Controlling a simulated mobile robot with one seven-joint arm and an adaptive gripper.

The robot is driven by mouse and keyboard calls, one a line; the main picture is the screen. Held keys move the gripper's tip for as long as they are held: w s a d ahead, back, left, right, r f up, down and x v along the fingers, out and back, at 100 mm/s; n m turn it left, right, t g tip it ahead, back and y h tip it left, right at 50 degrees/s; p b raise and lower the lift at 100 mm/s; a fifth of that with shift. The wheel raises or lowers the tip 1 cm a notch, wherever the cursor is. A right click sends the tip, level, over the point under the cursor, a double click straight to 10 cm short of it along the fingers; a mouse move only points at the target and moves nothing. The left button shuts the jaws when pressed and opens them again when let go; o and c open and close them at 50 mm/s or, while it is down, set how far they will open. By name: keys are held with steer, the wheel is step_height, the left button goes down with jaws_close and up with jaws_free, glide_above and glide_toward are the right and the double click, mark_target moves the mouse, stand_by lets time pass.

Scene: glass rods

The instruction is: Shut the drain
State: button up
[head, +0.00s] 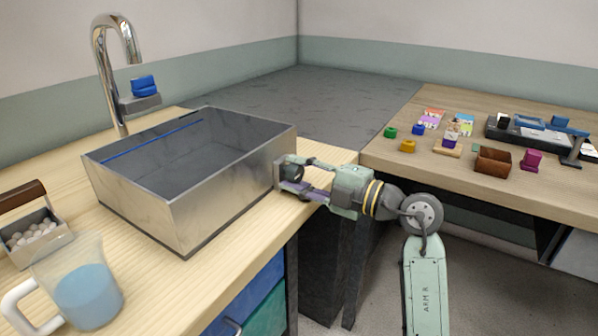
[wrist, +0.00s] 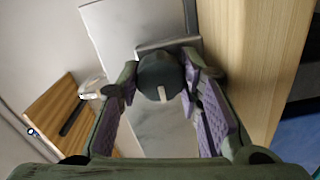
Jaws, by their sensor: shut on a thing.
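A metal sink (head: 215,210) stands on the wooden counter, with a blue line along its inner far wall. A dark round knob (wrist: 158,72) with a short white mark sits on a square plate on the sink's outer side. The mark points toward the bottom of the wrist view. My gripper (head: 291,178) is at the sink's right end, shut on the knob. In the wrist view the purple-padded fingers stand on either side of it. The knob is largely hidden by the fingers in the head view. The drain opening itself does not show.
Several small coloured items lie on the right table (head: 450,180).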

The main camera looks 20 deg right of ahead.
steer(key=o, duration=1.2)
steer(key=shift+c, duration=0.2)
steer(key=v, duration=0.8)
steer(key=shift+d+r, duration=0.1)
